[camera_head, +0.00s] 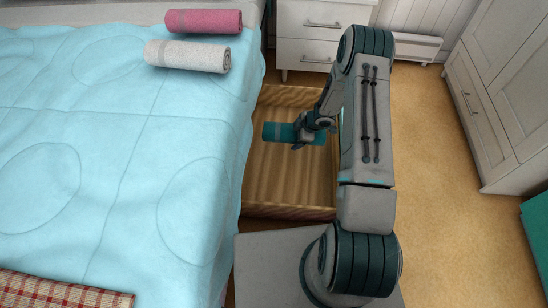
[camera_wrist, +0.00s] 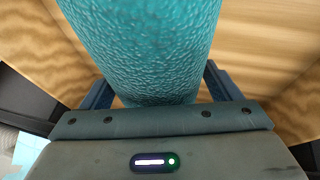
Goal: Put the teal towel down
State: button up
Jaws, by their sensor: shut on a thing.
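The teal towel (camera_head: 278,132) is rolled up and held in my gripper (camera_head: 308,136). In the head view it is over the open wooden drawer (camera_head: 290,212) beside the bed. My gripper is shut on the towel. In the wrist view the towel (camera_wrist: 140,45) fills the top middle between the two fingers (camera_wrist: 158,88), with wood grain behind it. I cannot tell whether the towel touches the drawer's bottom.
The bed (camera_head: 95,140) with a light blue quilt is at the left. A pink rolled towel (camera_head: 203,21) and a white rolled towel (camera_head: 187,57) lie on it. White drawers (camera_head: 305,45) stand at the back, and a white cabinet (camera_head: 505,95) is at the right. The floor (camera_head: 435,200) on the right is clear.

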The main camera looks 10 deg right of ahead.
jog(key=b, duration=0.6)
send_over(289, 153)
jog(key=s+d, duration=0.2)
notch_tip(289, 153, down, 11)
jog(key=shift+f, duration=0.1)
